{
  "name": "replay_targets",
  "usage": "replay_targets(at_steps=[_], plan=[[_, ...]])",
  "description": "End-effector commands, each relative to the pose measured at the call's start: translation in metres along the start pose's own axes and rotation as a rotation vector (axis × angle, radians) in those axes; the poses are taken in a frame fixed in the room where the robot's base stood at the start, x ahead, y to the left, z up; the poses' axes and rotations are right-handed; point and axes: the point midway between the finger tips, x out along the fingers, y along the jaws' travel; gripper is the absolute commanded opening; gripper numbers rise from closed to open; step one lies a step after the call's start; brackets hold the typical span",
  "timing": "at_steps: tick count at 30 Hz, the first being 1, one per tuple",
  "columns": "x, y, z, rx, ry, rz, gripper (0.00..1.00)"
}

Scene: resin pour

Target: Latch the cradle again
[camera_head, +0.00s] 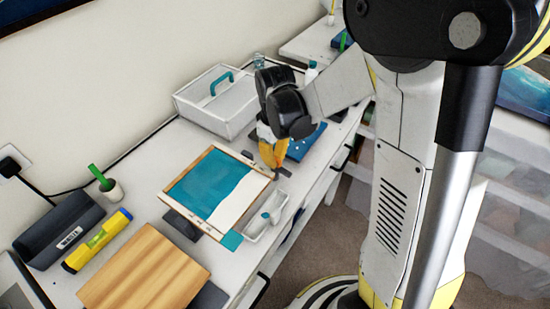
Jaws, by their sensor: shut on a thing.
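A wood-edged panel (226,188), part teal and part white, lies tilted on dark supports on the white desk; I take these supports (182,225) to be the cradle. My gripper (275,165) has orange fingers and points down at the panel's far right corner. It is shut on a small dark piece (284,171) there, which looks like the cradle's latch. The fingers hide most of this piece, and I cannot tell whether it is latched.
A white tray (264,218) sits right of the panel. A wooden board (148,271), yellow tube (97,241) and dark speaker (59,235) lie left. A white caddy (208,111) stands behind, and a blue item (306,143) lies beyond my gripper.

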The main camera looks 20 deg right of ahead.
Motion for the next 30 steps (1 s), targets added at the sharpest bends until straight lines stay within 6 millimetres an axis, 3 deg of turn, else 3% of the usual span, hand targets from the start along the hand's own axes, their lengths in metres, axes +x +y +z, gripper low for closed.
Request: replay_targets(at_steps=[8, 30], plan=[[0.0009, -0.0001, 0.0001, 0.176, 0.0, 0.0, 0.0], [0.0007, -0.0002, 0.0003, 0.877, -0.001, 0.0, 0.0]])
